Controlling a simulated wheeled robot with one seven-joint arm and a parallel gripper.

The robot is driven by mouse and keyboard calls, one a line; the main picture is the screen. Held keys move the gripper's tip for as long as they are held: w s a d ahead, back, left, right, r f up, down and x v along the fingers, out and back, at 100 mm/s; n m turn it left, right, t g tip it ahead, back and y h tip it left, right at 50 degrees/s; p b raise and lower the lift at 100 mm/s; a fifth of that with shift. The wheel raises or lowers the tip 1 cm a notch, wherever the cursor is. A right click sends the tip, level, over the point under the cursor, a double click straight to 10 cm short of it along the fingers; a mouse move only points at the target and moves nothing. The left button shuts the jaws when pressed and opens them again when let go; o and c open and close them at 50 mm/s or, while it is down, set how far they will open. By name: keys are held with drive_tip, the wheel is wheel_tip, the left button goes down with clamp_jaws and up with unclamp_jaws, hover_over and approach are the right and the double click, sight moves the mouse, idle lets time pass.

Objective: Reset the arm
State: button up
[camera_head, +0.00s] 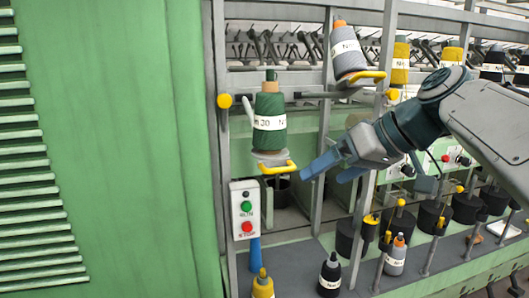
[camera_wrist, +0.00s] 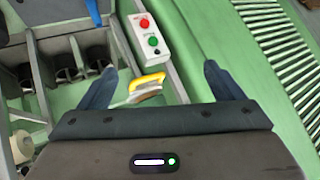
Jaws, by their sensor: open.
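My gripper (camera_head: 336,168) reaches in from the right in the head view, with its two blue fingers apart and nothing between them. In the wrist view my gripper (camera_wrist: 158,88) also shows open and empty. A green yarn spool (camera_head: 270,122) stands upright on a holder with a yellow handle (camera_head: 278,168), just left of my fingertips and apart from them. In the wrist view a yellow handle (camera_wrist: 147,82) lies beyond the gap between the fingers. My arm crosses in front of part of the frame's right side.
A control box (camera_head: 245,210) with green and red buttons hangs on the post below the green spool. A grey spool (camera_head: 347,50) sits on an upper holder. More spools stand on the lower shelf, including a black one (camera_head: 330,275). A green panel (camera_head: 120,150) fills the left.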

drive_tip(key=s+d+f+m+g+h, duration=0.1)
drive_tip(key=s+f+m+h, duration=0.2)
drive_tip(key=f, duration=1)
drive_tip(key=s+d+f+m+g+h, duration=0.1)
drive_tip(key=s+f+h, duration=0.3)
drive_tip(key=s+f, duration=0.6)
wheel_tip(320, 180, down, 4)
drive_tip(key=shift+s+d+r+m+h, duration=0.15)
drive_tip(key=shift+d+m+h, duration=0.3)
drive_tip(key=shift+m, duration=0.45)
